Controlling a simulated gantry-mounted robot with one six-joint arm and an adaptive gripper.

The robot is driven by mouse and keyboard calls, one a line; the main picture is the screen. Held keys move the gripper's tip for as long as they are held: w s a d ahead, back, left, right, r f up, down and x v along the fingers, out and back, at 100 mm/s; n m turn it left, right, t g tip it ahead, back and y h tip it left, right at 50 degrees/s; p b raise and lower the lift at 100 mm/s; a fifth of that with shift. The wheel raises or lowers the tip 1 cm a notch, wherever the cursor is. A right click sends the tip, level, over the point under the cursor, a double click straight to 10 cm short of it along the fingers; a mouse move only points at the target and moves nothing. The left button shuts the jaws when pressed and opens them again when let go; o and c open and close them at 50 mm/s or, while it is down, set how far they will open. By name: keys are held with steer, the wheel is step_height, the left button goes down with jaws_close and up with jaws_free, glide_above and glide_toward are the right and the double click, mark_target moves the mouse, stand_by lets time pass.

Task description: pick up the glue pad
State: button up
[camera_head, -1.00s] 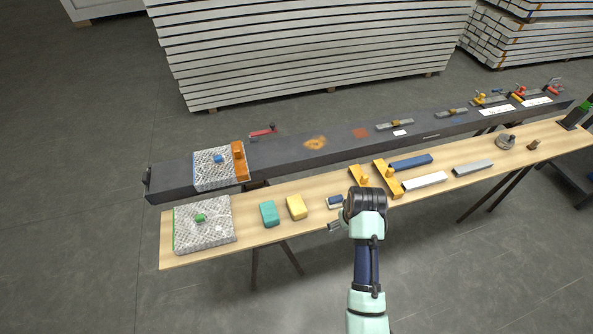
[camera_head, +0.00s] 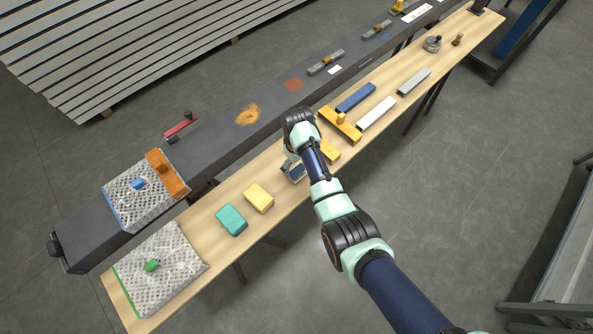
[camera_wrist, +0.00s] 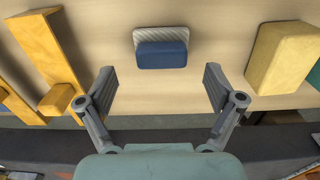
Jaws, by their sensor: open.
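A small pad with a dark blue block on a grey ribbed base lies on the wooden bench, and I take it for the glue pad (camera_wrist: 162,54). In the wrist view it sits upper centre, between and beyond my fingertips, with nothing touching it. My gripper (camera_wrist: 158,78) is open and empty, one finger on each side of the picture. In the head view the pad (camera_head: 295,173) is partly covered by my wrist, and my fingers are mostly hidden there.
A yellow block (camera_head: 259,198) and a teal block (camera_head: 232,219) lie left of the pad. An orange-yellow angled piece (camera_head: 340,124) lies to the right. The wooden bench (camera_head: 220,255) runs beside a long dark beam (camera_head: 90,240). Bench is bare around the pad.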

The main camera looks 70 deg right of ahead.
mark_target(297, 169)
step_height(297, 169, down, 4)
steer(key=shift+a+r+b, duration=0.1)
steer(key=shift+b, duration=0.35)
steer(key=c, duration=1.2)
steer(key=shift+r, duration=0.15)
steer(key=shift+c, duration=0.2)
step_height(297, 169, up, 20)
steer(key=p, duration=0.6)
steer(key=shift+p, duration=0.3)
